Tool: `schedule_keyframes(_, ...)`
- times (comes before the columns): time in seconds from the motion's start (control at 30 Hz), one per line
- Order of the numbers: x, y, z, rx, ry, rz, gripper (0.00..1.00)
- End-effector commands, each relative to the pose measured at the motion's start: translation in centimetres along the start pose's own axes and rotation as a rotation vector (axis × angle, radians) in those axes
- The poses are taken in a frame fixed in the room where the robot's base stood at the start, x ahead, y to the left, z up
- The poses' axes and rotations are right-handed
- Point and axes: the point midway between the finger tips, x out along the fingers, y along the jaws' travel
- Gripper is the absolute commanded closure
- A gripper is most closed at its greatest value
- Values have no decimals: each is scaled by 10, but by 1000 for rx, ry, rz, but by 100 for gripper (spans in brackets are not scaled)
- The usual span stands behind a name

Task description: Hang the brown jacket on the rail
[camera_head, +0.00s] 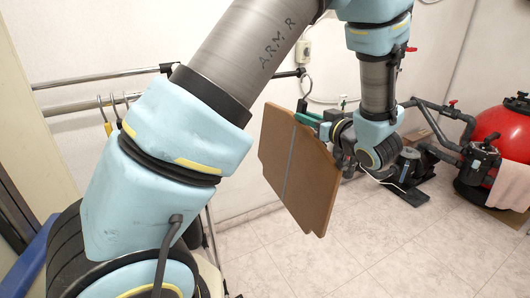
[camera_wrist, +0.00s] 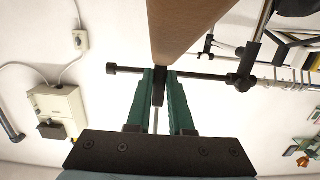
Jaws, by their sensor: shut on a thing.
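The brown jacket (camera_head: 298,167) is a stiff, flat brown panel with a grey line down its middle. It hangs in the air, tilted, right of my upper arm. Its brown edge (camera_wrist: 182,35) fills the top middle of the wrist view. My gripper (camera_head: 312,117), with green fingers, is shut on the dark hanger stem at the jacket's top (camera_wrist: 159,88). A dark curved hook (camera_head: 306,87) rises above the fingers, close to the black rail end (camera_head: 298,73). The rail (camera_head: 100,78) is partly hidden by my arm. I cannot tell whether the hook is around it.
Several hangers (camera_head: 113,108) hang on the rack's lower bar at left. A red filter tank (camera_head: 505,130) and a pump with pipes (camera_head: 412,165) stand at right. A wall box (camera_wrist: 58,112) is left in the wrist view. The tiled floor (camera_head: 340,262) is clear in front.

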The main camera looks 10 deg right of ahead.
Motion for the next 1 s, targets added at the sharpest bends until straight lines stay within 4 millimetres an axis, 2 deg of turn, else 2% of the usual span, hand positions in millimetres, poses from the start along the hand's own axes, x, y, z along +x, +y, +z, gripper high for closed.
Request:
schedule_keyframes(0.6,-78,1,7,0,2,1,100)
schedule_keyframes(0.73,-84,0,8,0,3,0,100)
schedule_keyframes(1.0,-84,0,8,0,2,-1,100)
